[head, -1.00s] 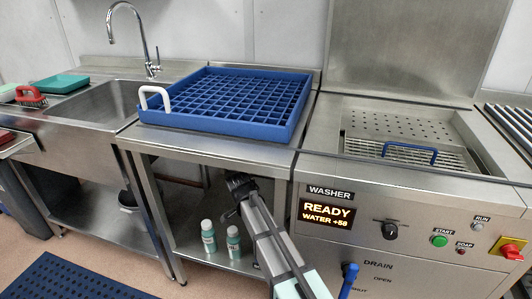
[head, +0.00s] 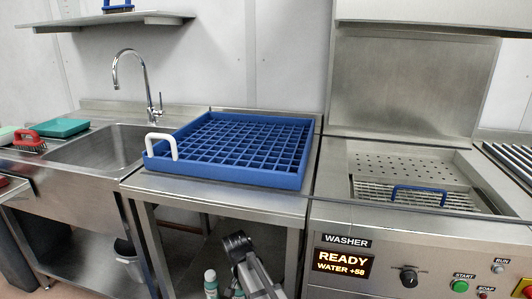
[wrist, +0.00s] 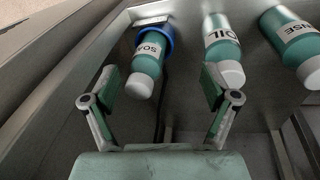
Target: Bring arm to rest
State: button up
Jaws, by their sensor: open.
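My gripper (wrist: 160,92) is open, its two fingers apart with nothing between them. Beyond the fingers in the wrist view are three green bottles with white caps: a soap bottle (wrist: 147,67) in a blue collar, an oil bottle (wrist: 222,45) and a rinse bottle (wrist: 292,42). The bottles look upside down in that picture. The soap bottle's cap lies just past the left finger; I cannot tell how far. In the head view my arm (head: 257,277) is low in front of the steel table (head: 215,197). I cannot make out the fingers there.
A blue grid rack (head: 228,180) with a white handle sits on the table. A sink (head: 105,150) is at left, and a washer panel (head: 400,265) reading READY is at right. A blue-handled basket (head: 420,196) lies in the washer basin. Bottles (head: 211,284) stand under the table.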

jog(key=s+d+f+n+g, duration=0.35)
jog(key=s+d+f, duration=0.45)
jog(key=s+f, duration=0.3)
jog(key=s+d+f+n+g+y, duration=0.1)
jog(key=s+d+f+g, duration=0.3)
jog(key=s, duration=0.8)
jog(key=s+d+f+g+y, duration=0.1)
jog(key=s+d+f, duration=0.4)
jog(key=s, duration=0.7)
jog(key=s+d+f+n+g, duration=0.1)
jog(key=s+d+f+g, duration=0.3)
jog(key=s, duration=0.8)
jog(key=w+r+t+p, duration=0.2)
jog(key=r+p, duration=0.5)
jog(key=p, duration=0.3)
jog(key=w+r+t+p, duration=0.2)
jog(key=r+t+p, duration=0.1)
jog(key=r+p, duration=0.5)
jog(key=shift+w+d+r+p, duration=0.25)
jog(key=shift+w+p, duration=0.1)
jog(key=shift+p, duration=1.45)
jog(key=shift+m, duration=0.25)
